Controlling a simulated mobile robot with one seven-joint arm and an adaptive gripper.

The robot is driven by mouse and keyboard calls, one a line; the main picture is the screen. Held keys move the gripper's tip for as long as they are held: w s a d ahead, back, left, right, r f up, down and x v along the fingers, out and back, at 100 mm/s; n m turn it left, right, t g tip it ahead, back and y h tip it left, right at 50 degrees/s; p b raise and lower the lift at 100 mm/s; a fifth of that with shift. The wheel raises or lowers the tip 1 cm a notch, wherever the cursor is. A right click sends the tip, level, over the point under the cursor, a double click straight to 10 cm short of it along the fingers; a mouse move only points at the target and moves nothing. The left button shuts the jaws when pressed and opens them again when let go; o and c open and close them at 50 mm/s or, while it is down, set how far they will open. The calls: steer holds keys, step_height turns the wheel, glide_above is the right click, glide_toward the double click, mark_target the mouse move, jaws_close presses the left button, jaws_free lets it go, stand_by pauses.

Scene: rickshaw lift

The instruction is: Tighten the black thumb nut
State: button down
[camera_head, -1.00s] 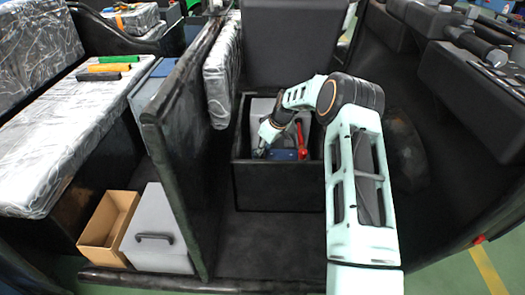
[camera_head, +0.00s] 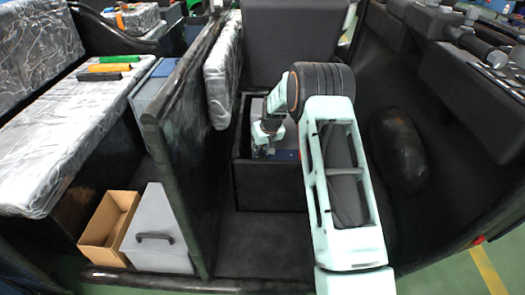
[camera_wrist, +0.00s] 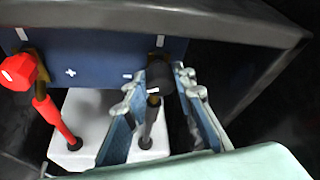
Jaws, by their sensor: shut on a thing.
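The black thumb nut (camera_wrist: 158,77) sits on a terminal at the edge of the blue-topped battery (camera_wrist: 100,62) in the wrist view. My gripper (camera_wrist: 163,88) has its two fingers on either side of the nut and is shut on it; the fingertips partly cover it. A grey cable runs down from the nut between the fingers. In the head view my gripper (camera_head: 262,150) reaches down into the black box (camera_head: 270,188); the nut is too small to make out there.
A red terminal cap (camera_wrist: 20,72) with a red cable (camera_wrist: 55,120) is left of my gripper. A white block (camera_wrist: 95,112) lies below. In the head view, a dark partition (camera_head: 190,150) stands left of the box, and an open cardboard box (camera_head: 108,222) lies further left.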

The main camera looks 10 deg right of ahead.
steer(key=m, duration=0.1)
steer(key=m+h, duration=0.1)
steer(key=m, duration=0.1)
steer(key=m+h, duration=0.1)
steer(key=shift+a+m, duration=0.25)
steer(key=shift+m, duration=0.05)
steer(key=m+h, duration=0.1)
steer(key=m, duration=0.1)
steer(key=m+g, duration=0.1)
steer(key=m, duration=0.2)
steer(key=shift+h, duration=0.4)
steer(key=shift+m, duration=0.3)
steer(key=c, duration=1.6)
jaws_free()
